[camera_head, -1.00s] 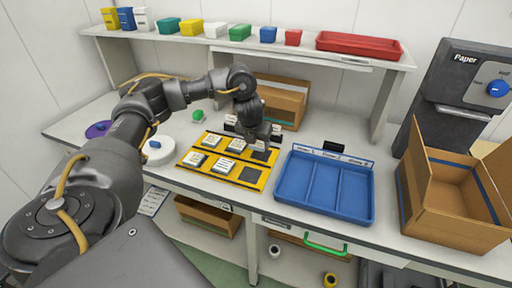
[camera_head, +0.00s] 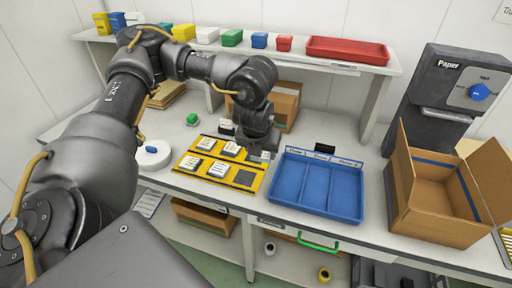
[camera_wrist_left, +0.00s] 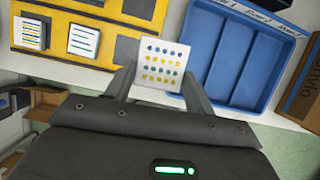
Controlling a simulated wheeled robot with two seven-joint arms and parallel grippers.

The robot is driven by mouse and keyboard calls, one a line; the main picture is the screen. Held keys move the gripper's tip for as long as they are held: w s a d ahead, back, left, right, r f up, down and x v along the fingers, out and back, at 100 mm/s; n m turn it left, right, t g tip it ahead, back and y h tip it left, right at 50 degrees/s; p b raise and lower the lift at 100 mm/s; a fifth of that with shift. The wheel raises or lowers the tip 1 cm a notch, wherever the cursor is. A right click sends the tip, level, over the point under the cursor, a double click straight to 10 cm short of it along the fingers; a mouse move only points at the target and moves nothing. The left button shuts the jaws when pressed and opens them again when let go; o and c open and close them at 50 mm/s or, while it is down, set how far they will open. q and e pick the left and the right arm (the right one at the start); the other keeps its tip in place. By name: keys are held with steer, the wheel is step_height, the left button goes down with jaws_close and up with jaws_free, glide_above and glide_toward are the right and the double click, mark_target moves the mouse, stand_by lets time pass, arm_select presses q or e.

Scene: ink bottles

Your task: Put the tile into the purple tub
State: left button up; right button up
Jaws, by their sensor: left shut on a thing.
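The tile is a white square with rows of blue, yellow and green dots; the left wrist view shows it (camera_wrist_left: 161,65) between the fingers of my left gripper (camera_wrist_left: 158,88). In the head view my left gripper (camera_head: 262,153) is low over the right end of a yellow board, beside the blue tray; the tile is only a small pale patch there. The gripper is shut on the tile. I cannot make out the purple tub in either current view; my left arm covers the left part of the table. My right gripper is not in view.
The yellow board (camera_head: 200,177) holds several printed tiles and a bare dark square. The blue divided tray (camera_head: 318,190) is right of it, with an open cardboard box (camera_head: 435,195) further right. A round white container (camera_head: 152,155) stands left. A shelf (camera_head: 345,62) with small tubs runs behind.

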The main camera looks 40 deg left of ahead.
arm_select(q)
steer(key=n, duration=0.1)
steer(key=d+n+y, duration=0.1)
steer(key=shift+s+n, duration=0.15)
steer(key=shift+n, duration=0.15)
steer(key=s+d+r+n+g+h, duration=0.1)
steer(key=s+d+r+n+g, duration=0.1)
steer(key=n, duration=1.2)
steer(key=s+d+r+n+g+h, duration=0.1)
steer(key=s+d+n+g, duration=0.3)
steer(key=d+n, duration=0.5)
steer(key=r+n+g, duration=0.1)
steer(key=n+g, duration=0.1)
steer(key=n, duration=0.4)
steer(key=shift+s+h, duration=0.15)
steer(key=shift+h, duration=0.15)
